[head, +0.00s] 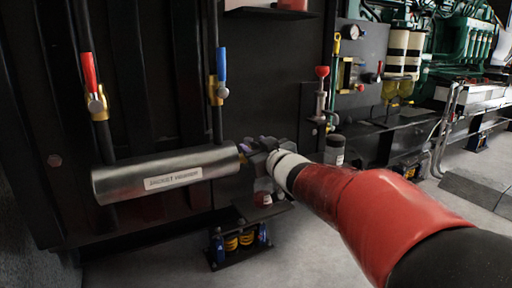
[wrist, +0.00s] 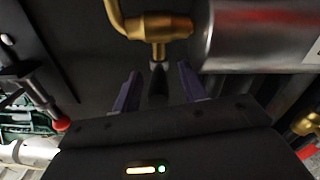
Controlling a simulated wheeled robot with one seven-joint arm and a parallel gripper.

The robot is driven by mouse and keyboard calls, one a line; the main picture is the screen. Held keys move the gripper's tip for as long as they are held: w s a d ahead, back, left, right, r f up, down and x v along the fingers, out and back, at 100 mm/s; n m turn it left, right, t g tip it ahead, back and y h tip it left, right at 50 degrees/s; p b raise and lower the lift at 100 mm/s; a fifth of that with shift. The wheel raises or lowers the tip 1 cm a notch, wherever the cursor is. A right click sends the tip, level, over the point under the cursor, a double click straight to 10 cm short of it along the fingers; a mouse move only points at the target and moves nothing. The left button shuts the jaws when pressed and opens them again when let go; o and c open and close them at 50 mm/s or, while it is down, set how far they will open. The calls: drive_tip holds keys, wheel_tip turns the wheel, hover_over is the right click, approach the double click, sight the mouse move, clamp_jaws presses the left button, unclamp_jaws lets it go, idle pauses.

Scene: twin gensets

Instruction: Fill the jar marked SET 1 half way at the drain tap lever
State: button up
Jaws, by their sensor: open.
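My gripper (head: 250,147) is at the right end of a steel cylinder (head: 165,172) with a white label, which seems to read "JACKET WARMER". In the wrist view my gripper (wrist: 160,88) is open, with its two purple fingers apart. A brass tap fitting (wrist: 158,27) is just beyond the fingertips, beside the steel cylinder (wrist: 255,35). A dark lever-like piece (wrist: 158,78) hangs below the fitting, between the fingers; I cannot tell if they touch it. No jar marked SET 1 can be made out. My arm hides part of the head view.
Red-handled (head: 91,75) and blue-handled (head: 221,68) valves stand on pipes above the cylinder. A low stand with blue and yellow parts (head: 240,242) is on the floor below. A red-knobbed pump-like fitting (head: 321,85) and green engine (head: 455,45) are to the right.

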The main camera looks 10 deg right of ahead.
drive_tip(key=shift+s, duration=0.1)
drive_tip(key=p+v, duration=0.1)
drive_tip(key=v, duration=0.6)
drive_tip(key=shift+s, duration=0.25)
drive_tip(key=shift+d+r+p, duration=0.1)
drive_tip(key=shift+d+p, duration=0.05)
drive_tip(key=shift+p, duration=0.15)
drive_tip(key=s+d+m+g+h+p, duration=0.4)
drive_tip(key=s+d+m+h+p, duration=0.15)
drive_tip(key=s+h, duration=0.35)
drive_tip(key=s+a+f+g+y+p, duration=0.1)
drive_tip(key=s+a+f+g+p, duration=0.1)
drive_tip(key=s, duration=0.6)
drive_tip(key=s+a+f+g+y+p, duration=0.2)
drive_tip(key=s+f+g, duration=0.2)
drive_tip(key=s, duration=0.5)
drive_tip(key=shift+s+f+g+p, duration=0.2)
drive_tip(key=shift+s+g+p, duration=0.1)
drive_tip(key=shift+g, duration=0.5)
